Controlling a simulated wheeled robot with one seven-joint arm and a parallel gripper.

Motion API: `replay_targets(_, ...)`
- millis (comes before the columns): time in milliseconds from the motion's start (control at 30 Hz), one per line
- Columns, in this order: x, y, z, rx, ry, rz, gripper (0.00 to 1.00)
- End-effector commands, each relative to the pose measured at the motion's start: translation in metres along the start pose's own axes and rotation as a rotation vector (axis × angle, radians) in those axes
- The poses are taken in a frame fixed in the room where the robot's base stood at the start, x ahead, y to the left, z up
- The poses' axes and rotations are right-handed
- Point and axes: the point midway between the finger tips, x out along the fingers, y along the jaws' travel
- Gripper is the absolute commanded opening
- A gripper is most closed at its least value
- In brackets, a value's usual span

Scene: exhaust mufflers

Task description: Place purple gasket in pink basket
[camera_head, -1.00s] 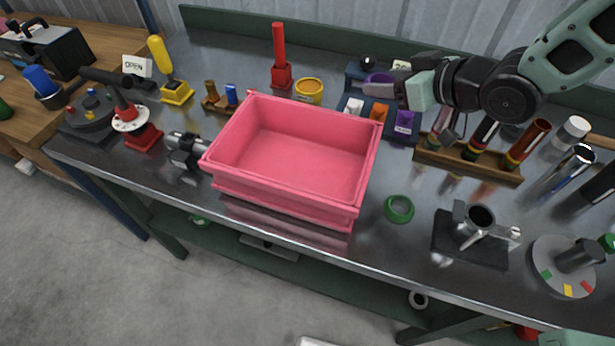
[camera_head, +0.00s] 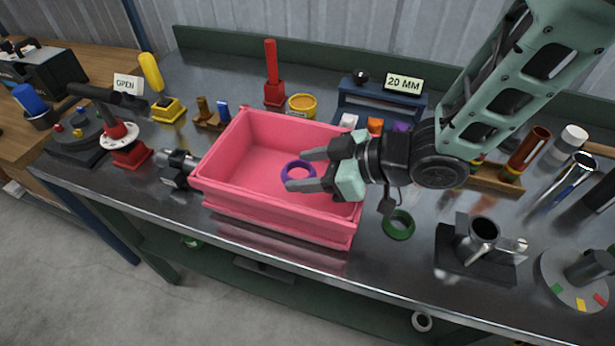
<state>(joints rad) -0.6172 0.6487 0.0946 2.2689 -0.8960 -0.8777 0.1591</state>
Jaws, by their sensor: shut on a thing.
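The purple gasket (camera_head: 289,168) is a small ring that shows over the open pink basket (camera_head: 228,204). My gripper (camera_head: 296,171) reaches in from the right, over the basket's right part, and is shut on the gasket between its two fingers. The fingers hide part of the ring. I cannot tell exactly how high the gasket is above the basket floor. The basket is rectangular, stands on the metal bench and shows nothing else inside.
A green ring (camera_head: 398,224) lies on the bench right of the basket. A blue rack with a "20 MM" sign (camera_head: 403,83) stands behind. A red post (camera_head: 271,75) and a yellow cup (camera_head: 301,105) stand behind the basket. A clamp fixture (camera_head: 478,240) is at right.

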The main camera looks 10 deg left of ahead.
Motion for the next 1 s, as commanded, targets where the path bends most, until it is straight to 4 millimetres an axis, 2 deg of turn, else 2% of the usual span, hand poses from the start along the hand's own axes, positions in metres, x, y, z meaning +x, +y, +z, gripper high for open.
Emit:
replay_targets(100,0.009,-0.001,0.016,0.003,-0.002,-0.003,0.31)
replay_targets(200,0.012,0.0,0.021,0.001,0.0,-0.001,0.31)
replay_targets(967,0.018,0.0,0.034,0.001,-0.003,0.0,0.31)
replay_targets(1000,0.018,0.0,0.035,0.001,-0.004,-0.001,0.57)
